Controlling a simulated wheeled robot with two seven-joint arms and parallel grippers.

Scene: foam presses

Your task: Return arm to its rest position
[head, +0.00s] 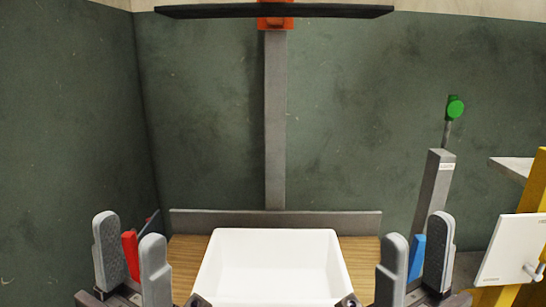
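My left gripper (130,228) stands upright at the lower left, its two grey fingers spread apart. A red piece (130,254) shows between them; I cannot tell whether it belongs to the gripper. My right gripper (418,228) stands upright at the lower right, also with its fingers apart. A blue piece (416,257) shows between them in the same way. I see no object clamped in either gripper. The two grippers are on either side of a white bin (275,240), whose inside looks empty.
The bin stands on a wooden surface (185,255) with a grey strip behind it. A grey post (275,120) rises behind, with a black bar (190,11) on top. A post with a green button (455,107) and a white panel (512,248) on a yellow frame are at right.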

